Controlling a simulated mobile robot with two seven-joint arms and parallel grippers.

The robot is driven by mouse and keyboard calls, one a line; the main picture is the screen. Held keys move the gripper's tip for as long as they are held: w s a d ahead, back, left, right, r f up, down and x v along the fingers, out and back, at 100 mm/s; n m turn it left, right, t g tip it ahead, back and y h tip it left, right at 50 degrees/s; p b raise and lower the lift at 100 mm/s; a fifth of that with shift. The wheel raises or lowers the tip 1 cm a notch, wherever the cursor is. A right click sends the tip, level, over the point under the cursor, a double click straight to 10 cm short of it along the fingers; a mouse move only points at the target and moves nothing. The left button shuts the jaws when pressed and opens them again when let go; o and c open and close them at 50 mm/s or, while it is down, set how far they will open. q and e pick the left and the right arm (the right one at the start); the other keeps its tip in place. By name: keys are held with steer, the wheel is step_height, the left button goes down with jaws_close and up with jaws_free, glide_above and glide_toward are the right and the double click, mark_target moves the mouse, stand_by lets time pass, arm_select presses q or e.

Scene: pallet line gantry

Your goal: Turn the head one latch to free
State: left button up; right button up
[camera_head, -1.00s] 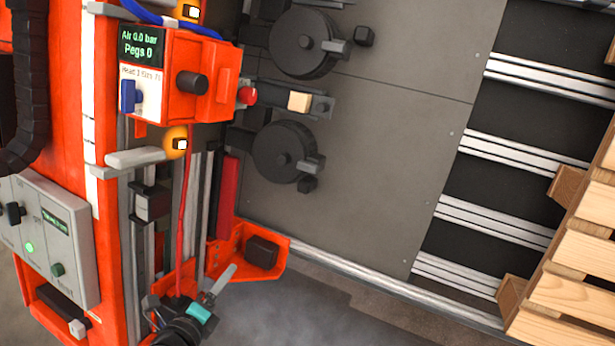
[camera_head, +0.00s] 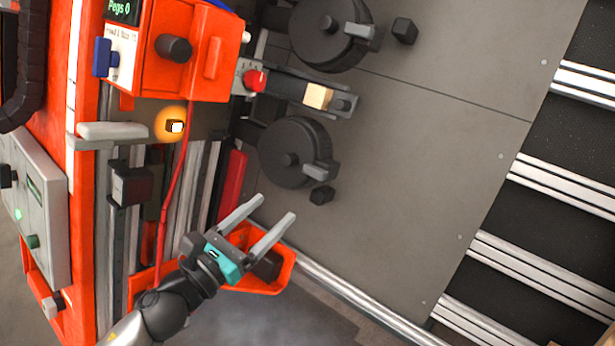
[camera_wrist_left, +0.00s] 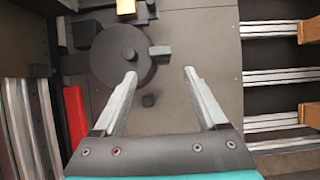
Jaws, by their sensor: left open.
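Two dark round discs are mounted on the grey panel, each with a short grey lever at its edge. The lower disc (camera_head: 290,153) has its lever (camera_head: 320,173) pointing right; the upper disc (camera_head: 330,30) has its lever (camera_head: 362,37). I cannot tell from any marking which is the head one latch. My left gripper (camera_head: 274,208) is open and empty, just below the lower disc. In the left wrist view its fingers (camera_wrist_left: 160,72) are apart, with a disc (camera_wrist_left: 122,55) and its lever (camera_wrist_left: 160,50) beyond the tips. My right gripper is not in view.
An orange box (camera_head: 205,50) with a dark knob stands upper left, beside a red button (camera_head: 254,81). A dark arm with a tan block (camera_head: 318,96) lies between the discs. An orange bracket (camera_head: 270,282) is behind my gripper.

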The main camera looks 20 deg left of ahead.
mark_target(311, 174)
arm_select(q)
steer(key=x, duration=0.9)
steer(key=shift+w+d+f, duration=0.1)
steer(key=shift+w, duration=0.25)
steer(key=shift+w+d, duration=0.2)
steer(key=shift+w, duration=0.4)
steer(key=shift+w+d, duration=0.1)
steer(key=shift+w, duration=0.1)
steer(key=shift+w+b, duration=0.1)
steer(key=shift+b, duration=0.2)
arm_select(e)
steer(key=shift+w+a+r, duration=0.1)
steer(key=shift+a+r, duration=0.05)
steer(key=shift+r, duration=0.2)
arm_select(q)
steer(key=shift+c, duration=0.2)
